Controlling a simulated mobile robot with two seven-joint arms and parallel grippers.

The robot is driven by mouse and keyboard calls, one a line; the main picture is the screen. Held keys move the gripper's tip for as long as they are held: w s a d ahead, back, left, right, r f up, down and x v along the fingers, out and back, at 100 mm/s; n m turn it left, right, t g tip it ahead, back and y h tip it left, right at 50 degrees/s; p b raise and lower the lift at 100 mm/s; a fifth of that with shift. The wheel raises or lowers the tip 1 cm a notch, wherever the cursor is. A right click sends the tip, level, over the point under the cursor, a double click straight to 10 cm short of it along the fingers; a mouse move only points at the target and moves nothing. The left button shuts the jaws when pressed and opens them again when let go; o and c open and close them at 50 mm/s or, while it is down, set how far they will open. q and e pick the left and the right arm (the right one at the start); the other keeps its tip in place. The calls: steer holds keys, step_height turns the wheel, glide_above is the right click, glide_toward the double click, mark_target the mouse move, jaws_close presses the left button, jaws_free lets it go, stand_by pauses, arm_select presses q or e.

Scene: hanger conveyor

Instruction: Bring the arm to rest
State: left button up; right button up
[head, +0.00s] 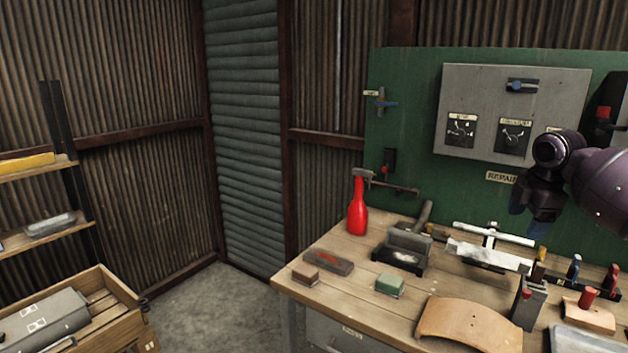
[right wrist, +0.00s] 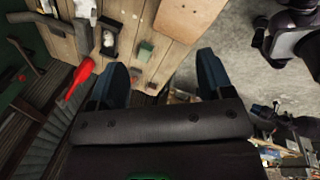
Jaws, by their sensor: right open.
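My right arm (head: 602,185) comes in from the right edge in the head view, bent, with its wrist raised in front of the green board. My right gripper (head: 527,217) points down above the back right of the workbench. In the right wrist view, its two blue fingers (right wrist: 162,75) stand wide apart with nothing between them. The bench lies beyond the fingers in that view.
The wooden workbench (head: 330,246) carries a red bottle (head: 357,212), a green block (head: 389,284), a curved wooden piece (head: 467,323) and several tools. A grey control panel (head: 512,110) is on the green board (head: 405,150). A wooden crate (head: 118,290) stands left, with open floor between.

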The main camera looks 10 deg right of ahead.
steer(key=w+a+m+t, duration=0.4)
steer(key=w+a+t, duration=0.3)
steer(key=w+t, duration=0.1)
steer(key=s+a+f+m+t+y+b, duration=0.1)
steer(key=s+a+f+m+t+b, duration=0.1)
steer(key=a+f, duration=0.55)
steer(key=s+a+f+m+t+y+b, duration=0.1)
steer(key=s+a+f+t+y+b, duration=0.3)
steer(key=f, duration=0.6)
arm_select(q)
step_height(320, 180, down, 10)
steer(key=b, duration=0.4)
steer(key=shift+s+d+f, duration=0.15)
steer(key=shift+s+d, duration=0.05)
steer(key=shift+d, duration=0.2)
arm_select(e)
steer(key=s+a+f+m+g+h, duration=0.2)
steer(key=s+f+m, duration=0.2)
steer(key=s+f, duration=1.2)
steer(key=s+a+f+m+g+h, duration=0.3)
steer(key=s+f+m, duration=0.1)
steer(key=s+f, duration=1.2)
steer(key=shift+s+a+f, duration=0.15)
steer(key=shift+s, duration=0.3)
